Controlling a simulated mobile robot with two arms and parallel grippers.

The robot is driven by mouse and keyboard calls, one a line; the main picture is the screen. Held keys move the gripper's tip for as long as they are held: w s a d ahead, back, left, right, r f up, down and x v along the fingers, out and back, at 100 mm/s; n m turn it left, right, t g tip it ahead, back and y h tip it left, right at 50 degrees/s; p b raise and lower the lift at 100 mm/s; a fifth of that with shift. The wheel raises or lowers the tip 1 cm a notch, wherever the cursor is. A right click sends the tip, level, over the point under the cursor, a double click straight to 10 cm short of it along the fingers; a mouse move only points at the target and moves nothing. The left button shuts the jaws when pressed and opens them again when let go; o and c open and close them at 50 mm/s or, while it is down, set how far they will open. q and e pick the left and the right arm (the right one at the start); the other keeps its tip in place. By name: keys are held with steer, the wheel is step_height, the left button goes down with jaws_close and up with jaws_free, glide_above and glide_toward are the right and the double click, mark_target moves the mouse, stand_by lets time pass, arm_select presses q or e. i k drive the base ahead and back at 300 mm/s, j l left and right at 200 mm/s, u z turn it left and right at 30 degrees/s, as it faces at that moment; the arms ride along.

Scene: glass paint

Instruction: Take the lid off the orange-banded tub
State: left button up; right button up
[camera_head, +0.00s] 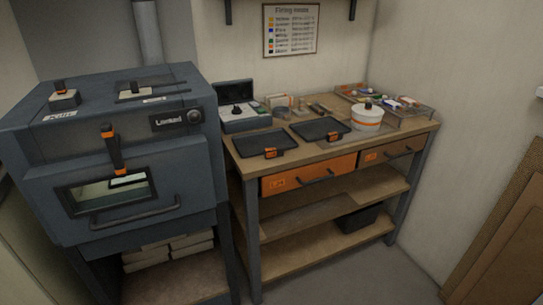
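The orange-banded tub (367,121) is white and round, with an orange stripe around its side. It stands upright on the right half of the wooden workbench (245,167), near the front edge. Its lid (359,109) is on top, with a small dark knob in the middle. Neither of my grippers shows in the head view, so nothing of mine is near the tub.
Two dark trays with orange clips (267,142) (320,130) lie left of the tub. A grey kiln (75,130) stands left of the bench. Open floor (370,275) lies in front.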

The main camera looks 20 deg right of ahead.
mark_target(368, 110)
steer(key=z, duration=1.4)
